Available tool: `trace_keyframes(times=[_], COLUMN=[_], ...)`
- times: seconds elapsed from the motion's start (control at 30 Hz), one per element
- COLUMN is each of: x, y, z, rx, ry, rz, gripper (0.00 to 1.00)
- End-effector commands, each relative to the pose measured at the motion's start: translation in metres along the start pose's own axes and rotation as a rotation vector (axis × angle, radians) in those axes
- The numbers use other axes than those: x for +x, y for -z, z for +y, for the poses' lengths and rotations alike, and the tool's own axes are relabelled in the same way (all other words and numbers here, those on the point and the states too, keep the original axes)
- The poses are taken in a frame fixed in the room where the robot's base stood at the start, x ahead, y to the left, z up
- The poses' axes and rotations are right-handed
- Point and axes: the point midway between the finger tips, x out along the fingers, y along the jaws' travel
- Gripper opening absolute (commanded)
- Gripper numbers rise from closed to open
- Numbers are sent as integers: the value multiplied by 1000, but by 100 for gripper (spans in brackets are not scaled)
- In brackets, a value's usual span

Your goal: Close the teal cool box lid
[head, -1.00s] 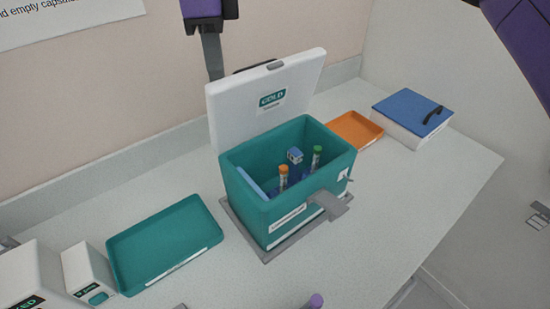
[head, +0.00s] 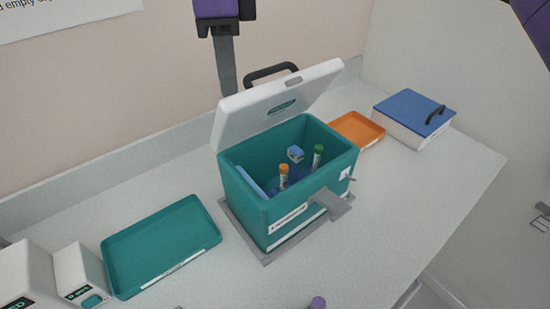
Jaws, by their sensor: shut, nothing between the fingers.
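The teal cool box (head: 272,222) stands on the worktop with its mouth uncovered. Its white lid (head: 262,103), hinged at the back, is tilted partway forward over the rear of the box and has a black handle (head: 270,73) on its outer side. Inside are an orange-capped tube (head: 284,170), a green-capped tube (head: 318,156) and a blue-and-white item (head: 295,154). My gripper (head: 227,84) reaches down at the lid's back left side, shut and empty. Its tips meet the lid's edge in the picture; whether they touch is unclear.
A teal tray (head: 163,243) lies left of the box and an orange tray (head: 356,131) behind it to the right. A white box with a blue lid (head: 413,113) stands at the far right. White containers (head: 80,275) are at the lower left. The worktop right of the box is clear.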

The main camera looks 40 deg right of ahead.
Motion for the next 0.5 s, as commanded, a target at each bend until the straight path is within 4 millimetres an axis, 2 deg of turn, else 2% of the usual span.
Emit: trace_keyframes(times=[0.27,0.5], x=[0,9], y=[0,8], z=[0,13], rx=[0,-2], ry=[0,2], rz=[0,1], gripper=[0,0])
